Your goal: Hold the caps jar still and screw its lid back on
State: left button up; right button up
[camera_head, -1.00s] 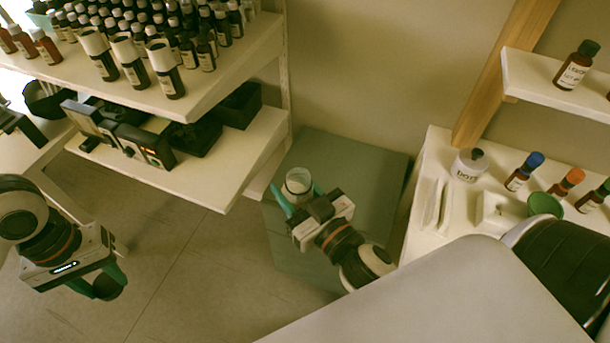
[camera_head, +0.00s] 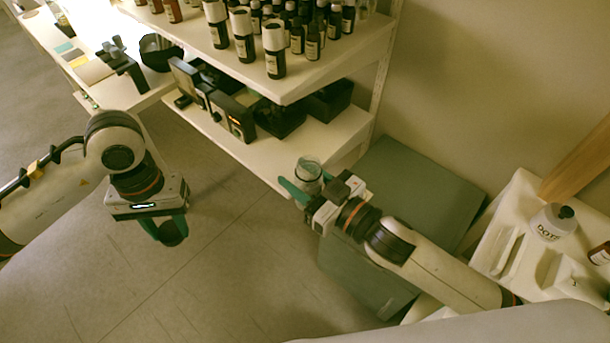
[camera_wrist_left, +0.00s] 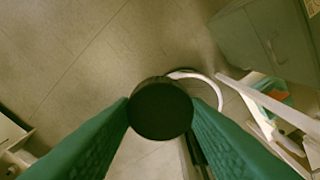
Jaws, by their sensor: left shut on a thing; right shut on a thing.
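The caps jar (camera_head: 308,172) is a clear, open-topped jar, upright in the head view. My right gripper (camera_head: 306,190) is shut around it and holds it in front of the lower shelf's corner. The dark round lid (camera_head: 172,232) is in my left gripper (camera_head: 164,228), well to the left of the jar and apart from it. In the left wrist view the lid (camera_wrist_left: 160,108) sits between the two green fingers, its flat black face towards the camera. The jar cannot be made out clearly in that view.
The shelf unit (camera_head: 290,92) behind holds dark bottles above and black boxes below, close to the jar. A grey-green cabinet (camera_head: 425,195) stands right of it. A white table (camera_head: 510,225) with a labelled jar (camera_head: 552,222) is at the right. Open floor lies between my grippers.

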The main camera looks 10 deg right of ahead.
pick_arm(q)
jog(key=w+d+r+m, duration=0.1)
jog(key=w+d+r, duration=0.25)
jog(key=d, duration=0.35)
jog(key=w+d+r, duration=0.2)
jog(key=d+r, duration=0.2)
jog(key=d, duration=0.3)
notch_tip(320, 180, up, 8)
send_over(309, 156)
jog(key=s, duration=0.2)
jog(key=shift+w+a+m, duration=0.1)
jog(key=shift+w+m, duration=0.1)
jog(key=shift+m, duration=0.1)
jog(key=shift+f, duration=0.1)
jog(key=shift+f, duration=1.9)
jog(key=shift+f, duration=0.95)
jog(key=shift+f, duration=0.55)
